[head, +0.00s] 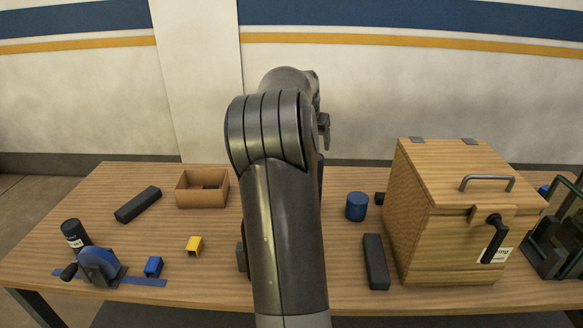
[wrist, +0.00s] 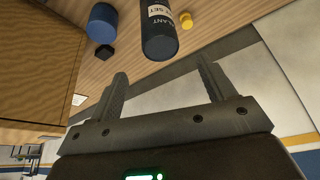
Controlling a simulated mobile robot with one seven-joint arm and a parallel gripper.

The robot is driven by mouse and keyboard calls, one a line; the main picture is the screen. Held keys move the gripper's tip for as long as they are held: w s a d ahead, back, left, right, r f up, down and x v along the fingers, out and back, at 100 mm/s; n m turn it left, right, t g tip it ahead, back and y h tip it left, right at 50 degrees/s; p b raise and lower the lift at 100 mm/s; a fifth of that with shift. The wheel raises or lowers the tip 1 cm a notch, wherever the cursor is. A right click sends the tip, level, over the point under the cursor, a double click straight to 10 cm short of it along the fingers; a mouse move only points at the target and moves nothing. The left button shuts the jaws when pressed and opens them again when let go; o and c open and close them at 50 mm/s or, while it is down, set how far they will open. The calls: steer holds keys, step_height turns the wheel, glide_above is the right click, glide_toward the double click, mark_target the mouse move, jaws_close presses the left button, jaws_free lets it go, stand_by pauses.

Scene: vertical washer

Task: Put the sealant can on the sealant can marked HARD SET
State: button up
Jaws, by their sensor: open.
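In the wrist view a dark can (wrist: 160,32) with a white label, partly legible as "...LANT" and "SET", is just beyond my fingertips; its far end is cut off by the frame. My gripper (wrist: 161,74) is open and empty, apart from the can. In the head view my arm hides the gripper and this can.
A blue cylinder (head: 356,207) stands right of my arm, near a dark bar (head: 375,262). A wooden box (head: 455,225) with a handle and crank rises at the right, beside a dark glass rack (head: 560,235). An open tray (head: 202,194), yellow block (head: 194,246) and blue tool (head: 100,264) are left.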

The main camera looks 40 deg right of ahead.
steer(key=s+a+r+n+t+y, duration=0.1)
steer(key=s+a+r+n, duration=0.1)
steer(key=a, duration=0.8)
steer(key=s+a+r+n+t+y, duration=0.1)
steer(key=s+a+r+n, duration=0.1)
steer(key=a, duration=0.7)
steer(key=s+a+r+n+t+y, duration=0.1)
steer(key=s+a+r+n, duration=0.1)
steer(key=a, duration=0.8)
steer(key=s+a+f+n, duration=0.2)
steer(key=s+a+n, duration=0.1)
steer(key=s+a, duration=0.5)
steer(key=s+a+f+n+t+y, duration=0.1)
steer(key=s+a+f+n, duration=0.2)
steer(key=s+a, duration=0.6)
steer(key=shift+a+f+n, duration=0.2)
steer(key=shift+a+n, duration=0.6)
steer(key=shift+a, duration=0.3)
